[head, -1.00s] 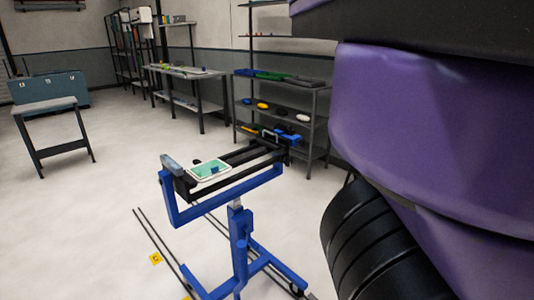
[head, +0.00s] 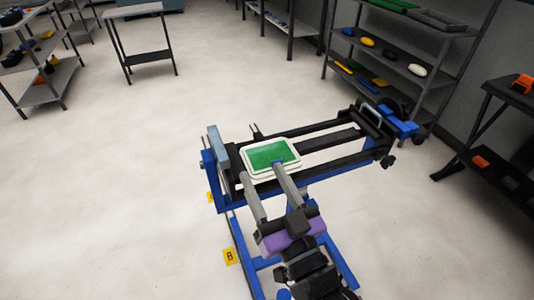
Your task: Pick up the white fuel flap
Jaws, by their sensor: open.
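A white-rimmed, rounded panel with a green face (head: 270,154) lies on the blue and black stand (head: 330,137). It appears to be the white fuel flap, though only its rim shows white. My gripper (head: 260,170) is open, with two grey fingers pointing at the panel's near edge. The right fingertip overlaps the near rim in the picture; the left one is just off its near-left corner. Nothing is between the fingers. I cannot tell whether they touch the panel or how high they are above it.
A shelf unit at the upper right holds a white rounded piece (head: 417,70), yellow and black pieces. A dark rack (head: 515,98) stands at the right edge. A small table (head: 135,12) stands at the back left. A yellow marker B (head: 230,256) lies by the stand's base. Floor at left is clear.

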